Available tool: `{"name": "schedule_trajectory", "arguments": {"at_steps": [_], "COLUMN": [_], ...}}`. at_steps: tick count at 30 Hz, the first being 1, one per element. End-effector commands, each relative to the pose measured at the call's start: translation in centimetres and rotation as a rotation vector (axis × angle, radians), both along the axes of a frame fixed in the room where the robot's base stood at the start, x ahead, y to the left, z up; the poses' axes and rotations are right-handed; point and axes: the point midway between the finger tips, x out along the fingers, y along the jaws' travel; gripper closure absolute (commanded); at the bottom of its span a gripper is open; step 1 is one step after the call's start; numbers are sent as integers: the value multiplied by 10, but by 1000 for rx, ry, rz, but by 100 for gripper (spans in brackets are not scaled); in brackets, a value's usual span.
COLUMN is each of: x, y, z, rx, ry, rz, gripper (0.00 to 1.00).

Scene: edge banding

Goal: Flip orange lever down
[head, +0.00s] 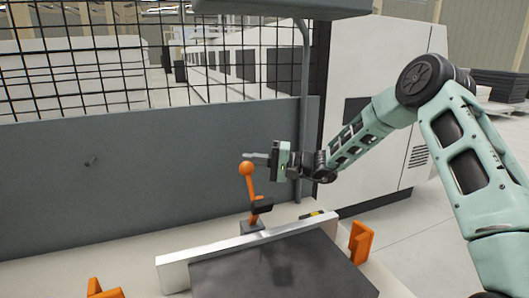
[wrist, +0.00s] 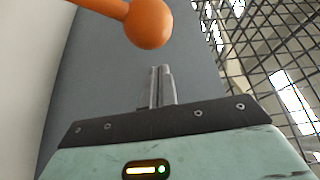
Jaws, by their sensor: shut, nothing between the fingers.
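The orange lever (head: 250,190) stands nearly upright on its dark base behind the light metal fence, with a round orange ball at its top. My gripper (head: 250,157) is beside and slightly above the ball, with its fingers pointing left in the head view. In the wrist view the lever's ball (wrist: 148,24) shows at the top, beyond my gripper's fingertips (wrist: 160,70). The fingers are together and hold nothing. I cannot tell for sure from these views whether they touch the ball.
A dark panel (head: 285,268) lies in front of the metal fence (head: 240,249). Orange clamps stand at its right (head: 361,243) and front left (head: 103,290). A grey wall with black mesh (head: 110,170) rises behind the lever, and a grey post (head: 304,110) stands near my gripper.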

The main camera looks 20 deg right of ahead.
Motion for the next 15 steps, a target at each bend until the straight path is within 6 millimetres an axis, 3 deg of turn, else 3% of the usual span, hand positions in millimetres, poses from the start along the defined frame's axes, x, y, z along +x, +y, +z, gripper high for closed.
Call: {"name": "schedule_trajectory", "arguments": {"at_steps": [6, 15], "x": [-21, -25], "y": [3, 3], "z": [-1, -3], "rx": [1, 0], "ry": [1, -2], "rz": [-2, -2], "gripper": [100, 100]}}
